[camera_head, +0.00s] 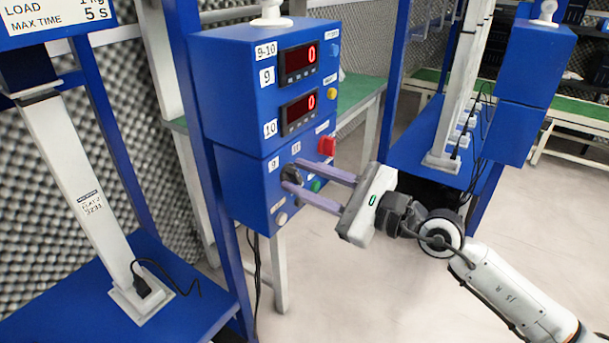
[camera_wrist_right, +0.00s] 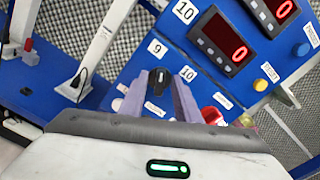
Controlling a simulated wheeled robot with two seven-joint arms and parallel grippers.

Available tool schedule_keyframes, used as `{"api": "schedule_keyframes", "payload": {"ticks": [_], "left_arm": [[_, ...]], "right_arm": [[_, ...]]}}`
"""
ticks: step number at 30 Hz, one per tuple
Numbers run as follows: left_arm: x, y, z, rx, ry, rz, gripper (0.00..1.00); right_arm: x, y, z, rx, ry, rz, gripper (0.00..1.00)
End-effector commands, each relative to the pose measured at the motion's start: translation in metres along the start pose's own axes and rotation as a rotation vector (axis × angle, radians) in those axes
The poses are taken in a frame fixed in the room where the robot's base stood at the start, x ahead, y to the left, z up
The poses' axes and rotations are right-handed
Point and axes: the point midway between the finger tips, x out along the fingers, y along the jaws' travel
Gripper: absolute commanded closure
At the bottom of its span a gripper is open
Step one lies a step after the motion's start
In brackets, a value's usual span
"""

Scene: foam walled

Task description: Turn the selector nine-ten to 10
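The selector nine-ten is a black knob (camera_head: 291,174) low on the blue control box (camera_head: 226,80). Labels 9 and 10 sit by it, and the box is marked 9-10 at the top. In the right wrist view the knob (camera_wrist_right: 158,81) stands upright in the picture, seemingly towards the 9 label (camera_wrist_right: 157,48) rather than the 10 label (camera_wrist_right: 188,73). My right gripper (camera_head: 292,174) has its two purple fingers on either side of the knob. In the wrist view gaps show between fingers and knob. My left gripper is not in view.
Two displays (camera_head: 299,62) on the box read 0. A red switch (camera_head: 327,146), a green button (camera_head: 316,186) and a pale button (camera_head: 281,219) are close to my fingers. A blue frame with a column (camera_head: 459,90) stands right. The floor in front is open.

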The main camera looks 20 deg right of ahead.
Motion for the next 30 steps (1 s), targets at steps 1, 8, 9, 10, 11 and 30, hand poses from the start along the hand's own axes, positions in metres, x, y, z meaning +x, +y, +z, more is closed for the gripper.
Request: {"api": "schedule_keyframes", "payload": {"ticks": [1,8,9,10,11,30], "left_arm": [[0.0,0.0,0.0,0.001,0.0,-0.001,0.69],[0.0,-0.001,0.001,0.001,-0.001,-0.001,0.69],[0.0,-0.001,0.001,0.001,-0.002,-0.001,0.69],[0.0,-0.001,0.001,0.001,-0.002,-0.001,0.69],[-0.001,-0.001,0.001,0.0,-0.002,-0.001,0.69],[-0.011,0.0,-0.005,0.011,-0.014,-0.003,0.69]], "right_arm": [[0.001,0.0,0.0,0.0,-0.001,0.0,0.7],[0.002,0.0,0.0,0.0,0.0,0.0,0.7],[0.002,0.0,0.0,0.0,0.0,0.0,0.75],[0.002,0.0,0.0,0.0,0.0,0.0,0.8],[0.002,0.0,0.0,0.0,0.0,0.0,0.85],[0.001,-0.002,0.002,0.129,0.002,0.0,1.0]]}}
